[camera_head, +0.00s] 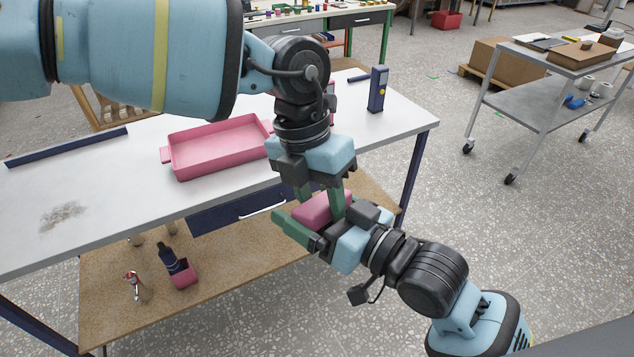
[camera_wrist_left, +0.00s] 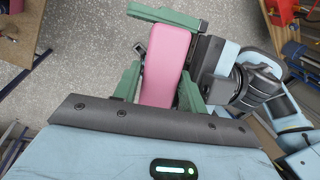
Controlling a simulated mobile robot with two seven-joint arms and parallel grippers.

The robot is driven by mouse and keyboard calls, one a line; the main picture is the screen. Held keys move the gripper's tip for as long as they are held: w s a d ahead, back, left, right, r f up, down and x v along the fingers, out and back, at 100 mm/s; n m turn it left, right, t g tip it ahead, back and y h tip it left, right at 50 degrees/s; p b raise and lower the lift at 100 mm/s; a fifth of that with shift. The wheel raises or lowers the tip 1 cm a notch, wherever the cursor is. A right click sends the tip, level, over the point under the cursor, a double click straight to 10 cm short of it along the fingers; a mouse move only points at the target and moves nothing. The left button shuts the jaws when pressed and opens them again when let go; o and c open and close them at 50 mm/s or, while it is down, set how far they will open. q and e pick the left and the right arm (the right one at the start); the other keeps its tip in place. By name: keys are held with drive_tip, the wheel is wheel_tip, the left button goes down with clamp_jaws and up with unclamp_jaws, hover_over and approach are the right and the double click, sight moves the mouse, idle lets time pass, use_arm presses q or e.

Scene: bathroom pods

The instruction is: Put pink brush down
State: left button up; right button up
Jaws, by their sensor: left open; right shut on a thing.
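The pink brush (camera_head: 318,208) is held in the air in front of the table's edge; it shows as a long pink block in the left wrist view (camera_wrist_left: 166,65). My right gripper (camera_head: 303,219), coming from the lower right, is shut on it; one green finger also crosses the brush's far end in the left wrist view (camera_wrist_left: 165,17). My left gripper (camera_head: 320,198) points down from above. Its open fingers stand on either side of the brush, also in the left wrist view (camera_wrist_left: 158,88). Whether they touch it is unclear. Part of the brush is hidden by fingers.
A dark blue upright device (camera_head: 377,90) stands at the right end. The lower shelf (camera_head: 225,270) holds a pink cup (camera_head: 183,275) and bottles. A metal cart (camera_head: 550,92) is at the right.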

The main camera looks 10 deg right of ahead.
use_arm(q)
drive_tip(key=shift+f, duration=0.1)
drive_tip(key=shift+c, duration=0.3)
drive_tip(key=c, duration=0.5)
drive_tip(key=shift+c, duration=0.9)
use_arm(e)
drive_tip(key=o, duration=0.6)
drive_tip(key=shift+o, duration=0.2)
drive_tip(key=shift+f, duration=0.1)
drive_tip(key=s+d+f+m+g+h, duration=0.1)
drive_tip(key=s+d+f+m+h, duration=0.15)
drive_tip(key=f, duration=0.95)
drive_tip(key=s+d+f+m+g+h, duration=0.1)
drive_tip(key=s+d+f+h, duration=0.25)
drive_tip(key=f, duration=0.75)
drive_tip(key=s+d+f+g+h, duration=0.1)
drive_tip(key=s+d+f, duration=0.2)
drive_tip(key=s+f, duration=0.5)
drive_tip(key=s+d+f+g+h, duration=0.2)
drive_tip(key=s+d+f, duration=0.2)
drive_tip(key=s+f, duration=0.3)
drive_tip(key=shift+s+d+f+h, duration=0.3)
drive_tip(key=shift+s+f, duration=0.05)
drive_tip(key=shift+s, duration=0.8)
